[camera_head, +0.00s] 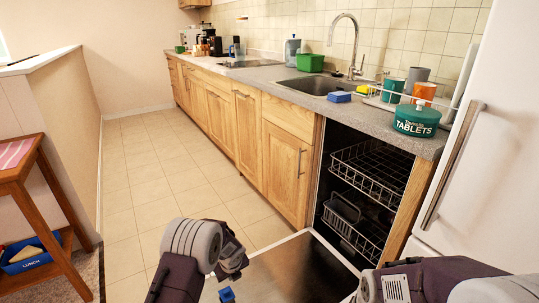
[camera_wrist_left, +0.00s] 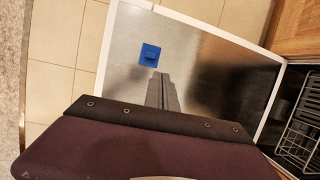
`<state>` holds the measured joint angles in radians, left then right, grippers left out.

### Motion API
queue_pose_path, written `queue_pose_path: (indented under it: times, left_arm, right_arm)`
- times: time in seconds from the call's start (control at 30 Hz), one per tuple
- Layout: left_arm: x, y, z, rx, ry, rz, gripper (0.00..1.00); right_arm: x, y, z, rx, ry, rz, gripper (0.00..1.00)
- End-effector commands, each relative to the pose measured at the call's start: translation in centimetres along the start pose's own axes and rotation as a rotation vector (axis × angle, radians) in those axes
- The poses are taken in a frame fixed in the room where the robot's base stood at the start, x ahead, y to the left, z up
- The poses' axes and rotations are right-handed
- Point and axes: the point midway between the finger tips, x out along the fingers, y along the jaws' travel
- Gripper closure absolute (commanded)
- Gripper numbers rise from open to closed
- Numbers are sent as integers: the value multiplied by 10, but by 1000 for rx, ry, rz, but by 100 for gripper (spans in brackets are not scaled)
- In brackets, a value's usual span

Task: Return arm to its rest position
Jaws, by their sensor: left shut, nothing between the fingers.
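My left arm reaches in from the bottom of the head view, with the left gripper (camera_head: 234,266) above the open dishwasher door (camera_head: 292,275). In the left wrist view the two dark fingers of the left gripper (camera_wrist_left: 162,85) are together and empty over the door (camera_wrist_left: 225,85). A small blue block (camera_wrist_left: 149,55) lies on the door just beyond the fingertips, apart from them. It also shows in the head view (camera_head: 227,295), near the bottom edge. My right arm shows at the bottom right of the head view, but its gripper is out of frame.
The dishwasher's upper rack (camera_head: 370,172) and lower rack (camera_head: 350,230) are inside the cabinet. A wooden side table (camera_head: 45,190) stands left. The tiled floor (camera_head: 150,180) is clear.

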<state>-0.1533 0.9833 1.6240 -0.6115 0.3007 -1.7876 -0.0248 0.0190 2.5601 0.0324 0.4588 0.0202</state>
Motion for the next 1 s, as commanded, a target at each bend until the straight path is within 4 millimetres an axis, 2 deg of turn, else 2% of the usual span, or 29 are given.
queue_pose_path:
  times: [0.03,0.13,0.23,0.33,0.4,0.47,0.6,0.7,0.8,0.9,1.0]
  left_arm:
    - [-35,-3,25,-39,-41,-36,100]
    - [-97,13,41,-189,-66,-70,100]
    - [-151,43,32,-515,-48,-86,100]
    - [-191,80,0,-960,6,-75,100]
    - [-206,103,-30,-1282,53,-42,100]
    - [-213,119,-54,-1520,87,3,100]
    - [-214,145,-106,-1986,130,157,100]
    - [-212,157,-131,-2269,122,274,100]
    - [-213,156,-134,-2517,96,321,100]
    - [-260,152,-118,-2528,94,319,100]
    - [-291,150,-107,-2527,94,319,100]
  right_arm:
    - [0,0,0,0,0,0,39]
    - [0,0,0,0,0,0,39]
    - [0,0,0,0,0,0,39]
    - [0,0,0,0,0,0,39]
    - [0,0,0,0,0,0,39]
    - [0,0,0,0,0,0,39]
    - [0,0,0,0,0,0,39]
    - [0,0,0,0,0,0,39]
    - [0,0,0,0,0,0,39]
    - [-49,-1,-5,0,0,0,39]
    - [-82,-2,-9,0,1,0,39]
